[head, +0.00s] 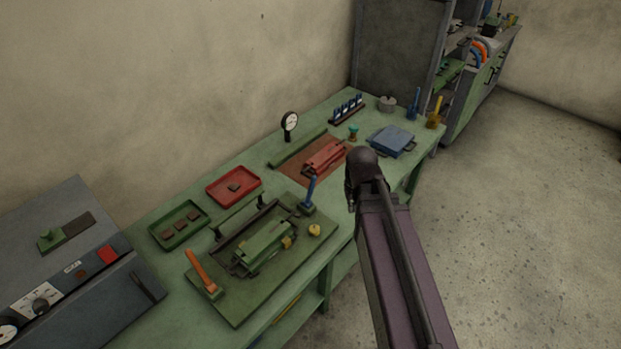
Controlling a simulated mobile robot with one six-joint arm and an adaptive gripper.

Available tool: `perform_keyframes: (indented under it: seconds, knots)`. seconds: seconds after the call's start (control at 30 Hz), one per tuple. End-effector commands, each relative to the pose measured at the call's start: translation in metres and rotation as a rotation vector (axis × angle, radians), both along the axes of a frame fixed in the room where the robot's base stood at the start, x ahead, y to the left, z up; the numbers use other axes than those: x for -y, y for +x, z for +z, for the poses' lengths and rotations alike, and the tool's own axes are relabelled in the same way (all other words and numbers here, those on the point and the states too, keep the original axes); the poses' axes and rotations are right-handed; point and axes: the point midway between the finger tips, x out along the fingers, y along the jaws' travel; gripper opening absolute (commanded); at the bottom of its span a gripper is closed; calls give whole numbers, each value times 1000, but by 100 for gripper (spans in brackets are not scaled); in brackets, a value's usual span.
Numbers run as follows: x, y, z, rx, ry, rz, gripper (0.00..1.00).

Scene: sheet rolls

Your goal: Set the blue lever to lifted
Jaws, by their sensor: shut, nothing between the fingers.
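A blue lever (310,190) stands on a small green base at the right back corner of a green board (240,307) on the bench. Its handle points up and leans slightly to the right in the picture. My dark and purple arm comes in from the lower right and ends to the right of the lever, apart from it in the picture. My gripper cannot be made out; the arm's own links hide it. Nothing is seen touching the lever.
On the board are an orange lever (201,272), a green block mechanism (262,243) and a yellow knob (315,230). Red tray (233,184), green tray (178,225), red clamp (324,156), dial gauge (289,122) and blue box (391,140) crowd the bench. Floor at right is clear.

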Motion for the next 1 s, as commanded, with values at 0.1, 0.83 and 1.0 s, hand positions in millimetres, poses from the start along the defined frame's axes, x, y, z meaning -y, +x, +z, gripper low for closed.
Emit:
perform_keyframes:
  seconds: [0.1,0.83,1.0]
  knots:
    - [-12,34,-2,6,-2,100,0]
    - [-129,222,0,71,-42,899,0]
    - [-131,222,0,72,-43,917,0]
